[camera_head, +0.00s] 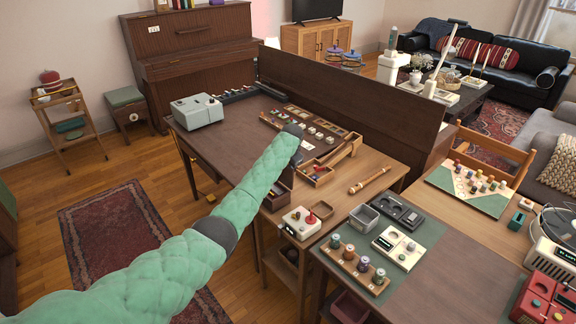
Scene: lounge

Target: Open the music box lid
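I cannot tell for sure which object is the music box. A small wooden box (318,172) with an open compartment and a slanted wooden piece beside it lies on the brown desk (235,141), right of my arm. A grey box (197,111) with knobs on top stands at the desk's left end. My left arm, in green padding, reaches from the lower left across the desk and ends in a dark joint near a long tray (330,128) of small items. The fingers of my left gripper are not visible. My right arm and gripper are not in view.
A tall brown panel (345,101) stands along the desk's back edge. A wooden recorder (370,181), a joystick box (301,222) and a rack of spools (353,268) lie to the right. A red device (545,300) is at the lower right. The desk's left-middle surface is clear.

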